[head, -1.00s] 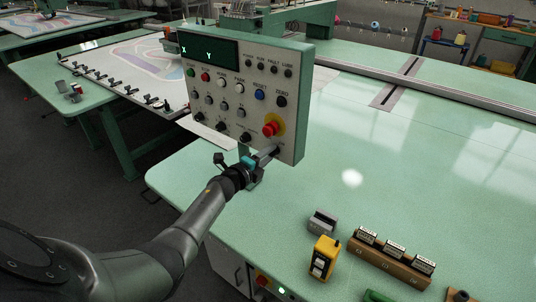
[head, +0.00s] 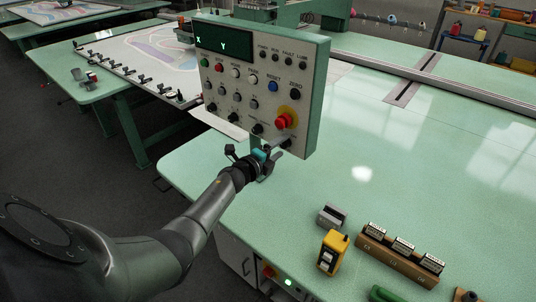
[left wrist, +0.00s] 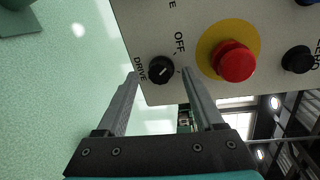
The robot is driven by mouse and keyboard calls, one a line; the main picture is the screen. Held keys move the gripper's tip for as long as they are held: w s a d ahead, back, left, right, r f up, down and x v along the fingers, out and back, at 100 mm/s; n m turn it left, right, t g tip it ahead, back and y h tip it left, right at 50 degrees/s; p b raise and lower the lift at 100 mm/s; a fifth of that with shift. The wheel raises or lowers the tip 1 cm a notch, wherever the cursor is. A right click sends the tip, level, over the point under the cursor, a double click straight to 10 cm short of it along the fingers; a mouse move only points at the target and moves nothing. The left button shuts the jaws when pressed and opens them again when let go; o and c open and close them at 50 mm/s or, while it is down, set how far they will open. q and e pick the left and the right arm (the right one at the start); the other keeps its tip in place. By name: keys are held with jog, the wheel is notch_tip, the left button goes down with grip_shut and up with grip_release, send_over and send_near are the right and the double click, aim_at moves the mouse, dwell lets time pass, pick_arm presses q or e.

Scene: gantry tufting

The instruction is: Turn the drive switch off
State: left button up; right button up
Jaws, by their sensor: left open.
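The drive switch (left wrist: 162,70) is a small black knob with a white pointer mark, on the pale control panel (left wrist: 150,20). The words DRIVE and OFF are printed beside it. My left gripper (left wrist: 160,78) is open. In the left wrist view its two fingers stand on either side of the knob; I cannot tell whether they touch it. In the head view my left gripper (head: 280,147) reaches the lower right corner of the panel (head: 311,100) and hides the drive switch. My right gripper is not in view.
A red emergency stop button (head: 284,121) on a yellow disc sits just above the gripper, with rows of other knobs and buttons to its left. The green table (head: 430,180) holds a yellow pendant (head: 332,252) and a wooden block of labelled pieces (head: 395,262). Its middle is clear.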

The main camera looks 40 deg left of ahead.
pick_arm(q)
jog(key=shift+s+r, duration=0.1)
jog(key=shift+s, duration=0.3)
jog(key=s+r+p, duration=0.2)
jog(key=s, duration=1.2)
jog(key=shift+a+p, duration=0.2)
jog(key=shift+p, duration=0.1)
jog(key=shift+r, duration=0.1)
